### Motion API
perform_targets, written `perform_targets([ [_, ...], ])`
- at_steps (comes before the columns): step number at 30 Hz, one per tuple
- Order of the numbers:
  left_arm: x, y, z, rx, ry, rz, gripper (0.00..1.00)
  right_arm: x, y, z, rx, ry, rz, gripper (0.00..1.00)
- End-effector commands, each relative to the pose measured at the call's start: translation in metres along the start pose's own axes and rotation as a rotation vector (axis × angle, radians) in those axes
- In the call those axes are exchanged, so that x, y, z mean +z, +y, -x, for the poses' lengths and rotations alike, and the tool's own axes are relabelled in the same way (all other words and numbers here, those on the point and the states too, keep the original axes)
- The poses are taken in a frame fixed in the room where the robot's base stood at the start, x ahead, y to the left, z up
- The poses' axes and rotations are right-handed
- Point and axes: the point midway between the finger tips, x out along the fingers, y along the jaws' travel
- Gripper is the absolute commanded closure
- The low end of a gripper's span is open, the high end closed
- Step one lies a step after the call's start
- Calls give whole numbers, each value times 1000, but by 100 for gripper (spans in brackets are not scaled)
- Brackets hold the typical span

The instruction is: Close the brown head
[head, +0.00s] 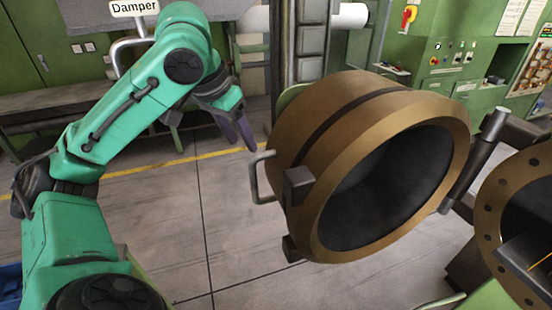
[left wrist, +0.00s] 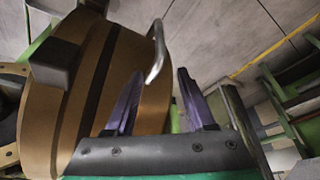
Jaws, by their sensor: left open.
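The brown head (head: 294,132) is a thick hollow cylinder with a dark band around it. It stands swung open on a hinge at its right, apart from the brown bolted flange (head: 510,195) at the right edge. A grey bar handle (head: 256,180) sticks out from its left side. My left gripper (head: 246,146) is open and empty, with purple fingers just up and left of the handle. In the left wrist view the fingers (left wrist: 157,100) point up toward the handle (left wrist: 155,50), which shows just beyond them, with the brown head (left wrist: 125,75) at left. My right gripper is not in view.
A hinge post (head: 475,160) stands between head and flange. Green control cabinets (head: 440,65) stand behind. A grey bench (head: 50,105) is at the back left. The grey floor (head: 215,230) in front of the head is clear, with a yellow line (head: 180,162) across it.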

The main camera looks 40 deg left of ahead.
Motion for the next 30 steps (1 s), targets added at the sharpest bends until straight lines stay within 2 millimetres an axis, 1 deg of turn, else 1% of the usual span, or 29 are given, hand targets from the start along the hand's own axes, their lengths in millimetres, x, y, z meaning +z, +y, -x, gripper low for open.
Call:
perform_targets([
  [2, 1, 0, -5, -3, -1, -1, 45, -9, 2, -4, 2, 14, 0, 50],
  [3, 2, 0, -10, -3, -3, 0, 45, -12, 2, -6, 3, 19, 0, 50],
  [5, 2, 0, -22, -3, -3, 1, 45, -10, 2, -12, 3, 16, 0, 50],
  [8, 3, 0, -47, -2, -4, 0, 45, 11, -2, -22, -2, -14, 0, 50],
  [10, 4, 0, -67, -2, -6, -1, 45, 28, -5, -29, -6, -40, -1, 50],
  [13, 3, 0, -94, -2, -5, 0, 45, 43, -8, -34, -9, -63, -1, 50],
  [16, 2, 0, -116, -1, -5, 0, 45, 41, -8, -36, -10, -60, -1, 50],
  [18, 1, 0, -128, -1, -4, 1, 45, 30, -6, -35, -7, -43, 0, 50],
  [21, 0, 0, -140, -1, -1, 1, 45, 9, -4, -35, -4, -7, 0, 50],
  [24, 0, -1, -145, -1, 1, 0, 45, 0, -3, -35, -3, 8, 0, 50],
  [26, 0, -1, -145, -1, 1, 0, 45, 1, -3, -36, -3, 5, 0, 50],
  [30, 0, -1, -145, -1, 2, 0, 45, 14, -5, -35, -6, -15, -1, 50],
])
